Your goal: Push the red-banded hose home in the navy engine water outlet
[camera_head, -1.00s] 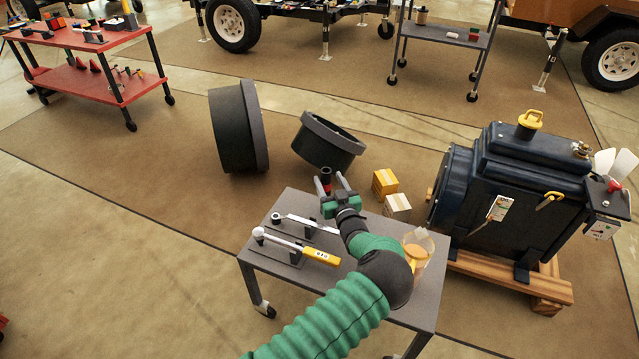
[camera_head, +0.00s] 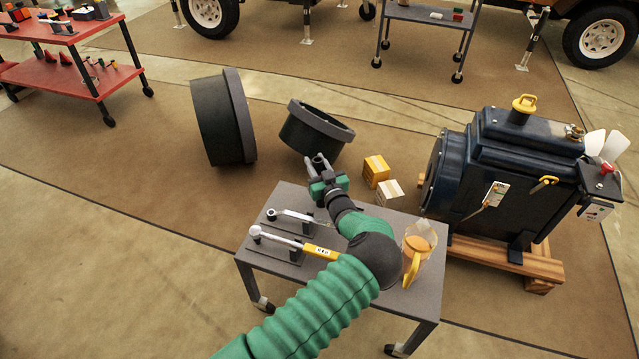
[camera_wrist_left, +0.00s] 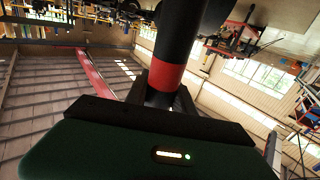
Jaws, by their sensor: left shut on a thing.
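My left gripper (camera_head: 321,168) is shut on the hose, above the far edge of the grey cart. In the left wrist view the hose is a black tube (camera_wrist_left: 185,30) with a red band (camera_wrist_left: 165,75) just beyond the jaws. Its far end runs out of the top of that view. In the head view the hose is hard to tell from the dark fingers. The navy engine (camera_head: 500,180) stands on a wooden pallet to the right, well apart from the gripper. I cannot pick out its water outlet for certain. My right gripper is not in view.

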